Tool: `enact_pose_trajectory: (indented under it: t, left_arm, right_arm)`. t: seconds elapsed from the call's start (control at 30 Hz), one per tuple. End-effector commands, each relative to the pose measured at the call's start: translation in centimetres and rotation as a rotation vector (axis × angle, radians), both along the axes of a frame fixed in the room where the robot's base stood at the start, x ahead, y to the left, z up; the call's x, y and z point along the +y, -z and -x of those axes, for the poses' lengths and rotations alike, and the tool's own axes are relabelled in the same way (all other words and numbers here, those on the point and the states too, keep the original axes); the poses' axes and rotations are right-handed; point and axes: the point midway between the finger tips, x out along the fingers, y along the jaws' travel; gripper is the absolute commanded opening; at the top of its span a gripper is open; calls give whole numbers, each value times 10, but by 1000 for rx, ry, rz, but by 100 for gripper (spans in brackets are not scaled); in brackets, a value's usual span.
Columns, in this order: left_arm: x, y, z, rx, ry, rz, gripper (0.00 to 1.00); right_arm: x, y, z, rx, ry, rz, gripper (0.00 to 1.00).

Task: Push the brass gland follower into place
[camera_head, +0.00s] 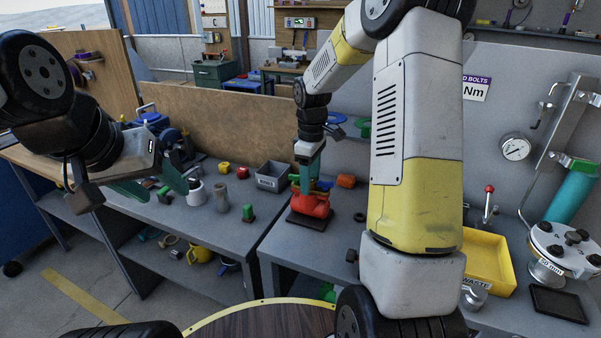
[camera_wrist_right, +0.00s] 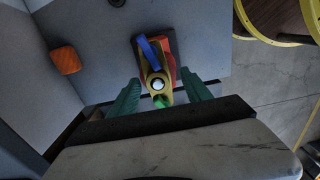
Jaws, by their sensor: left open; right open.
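The red valve body (camera_head: 309,206) stands upright on a dark base plate on the bench, in the middle of the head view. In the right wrist view the red body (camera_wrist_right: 170,46) is partly hidden under a brass-yellow oval piece, which looks like the gland follower (camera_wrist_right: 151,72), around a pale round stem end (camera_wrist_right: 158,85). Whether it is seated cannot be told. My right gripper (camera_wrist_right: 162,92) is open, pointing down over the valve, its green fingers on either side of the brass piece; contact is unclear. My left gripper (camera_head: 158,188) is open and empty, over the left bench.
A blue lever (camera_wrist_right: 147,51) lies beside the stem. An orange block (camera_head: 346,181) stands to the right of the valve, and a grey bin (camera_head: 272,177) to its left. A yellow waste tray (camera_head: 486,262) is at right. Bench between valve and bin is clear.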

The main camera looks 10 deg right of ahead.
Motion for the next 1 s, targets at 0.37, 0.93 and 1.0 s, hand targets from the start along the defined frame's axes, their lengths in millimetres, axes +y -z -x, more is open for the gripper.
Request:
enact_pose_trajectory:
  t: [0.37, 0.93, 1.0]
  left_arm:
    - [0, 0, 0, 0, 0, 0, 53]
    - [0, 0, 0, 0, 0, 0, 53]
    - [0, 0, 0, 0, 0, 0, 53]
  right_arm:
    - [-1, -30, -2, -9, 1, 1, 57]
    - [-1, -67, -2, -11, 1, 1, 57]
    - [-1, -68, -2, -10, 1, 1, 57]
